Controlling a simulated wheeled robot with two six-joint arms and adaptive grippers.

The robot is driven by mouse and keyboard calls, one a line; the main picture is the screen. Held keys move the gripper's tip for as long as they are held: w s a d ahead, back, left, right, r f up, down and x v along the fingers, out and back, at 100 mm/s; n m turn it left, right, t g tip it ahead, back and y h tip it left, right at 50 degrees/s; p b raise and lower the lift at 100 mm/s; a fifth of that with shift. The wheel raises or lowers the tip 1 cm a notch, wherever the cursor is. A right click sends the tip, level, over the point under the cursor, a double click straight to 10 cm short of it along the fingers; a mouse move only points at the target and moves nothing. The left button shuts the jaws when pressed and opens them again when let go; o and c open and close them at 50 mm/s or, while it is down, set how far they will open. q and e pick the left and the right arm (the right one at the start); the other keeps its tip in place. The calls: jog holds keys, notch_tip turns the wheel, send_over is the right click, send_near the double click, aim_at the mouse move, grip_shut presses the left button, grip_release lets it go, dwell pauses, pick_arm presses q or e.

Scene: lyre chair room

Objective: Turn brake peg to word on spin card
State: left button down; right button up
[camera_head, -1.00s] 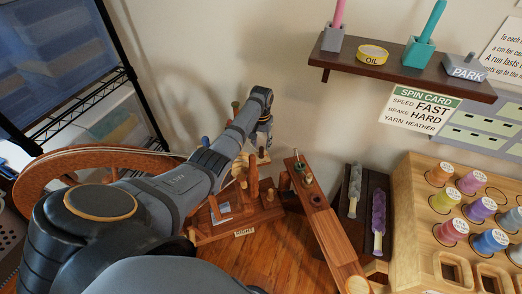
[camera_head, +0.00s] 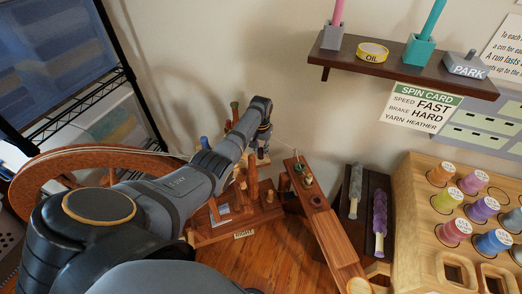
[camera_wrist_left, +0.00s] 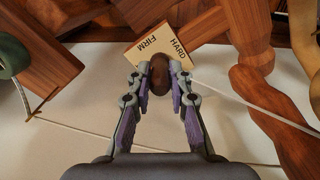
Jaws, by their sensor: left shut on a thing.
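The spin card (camera_head: 424,106) on the wall reads speed FAST, brake HARD, yarn HEATHER. In the left wrist view, the brake peg is a dark brown rounded knob (camera_wrist_left: 159,74). My left gripper (camera_wrist_left: 160,88) is shut on it, one purple-padded finger on each side. Just beyond the peg lies a cream label plate (camera_wrist_left: 162,42) with the words FIRM and HARD; any further word is hidden. In the head view my left gripper (camera_head: 262,146) is small, reaching down over the spinning wheel's wooden frame (camera_head: 267,211). My right gripper is not in view.
The large wooden wheel (camera_head: 40,171) stands at left under my arm. A dark shelf (camera_head: 400,68) with an oil tin, a teal holder and a PARK block is on the wall. A spool rack (camera_head: 408,205) stands at right. White cords (camera_wrist_left: 235,98) cross near the peg.

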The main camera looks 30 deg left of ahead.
pick_arm(q)
jog(key=shift+m, duration=0.3)
jog(key=shift+r+m+p, duration=0.1)
jog(key=shift+m+p, duration=0.6)
jog(key=shift+m, duration=0.1)
jog(key=m+p, duration=0.1)
jog(key=m, duration=0.1)
jog(key=shift+m, duration=0.3)
jog(key=m, duration=0.3)
jog(key=shift+m+p, duration=0.3)
jog(key=shift+m, duration=1.6)
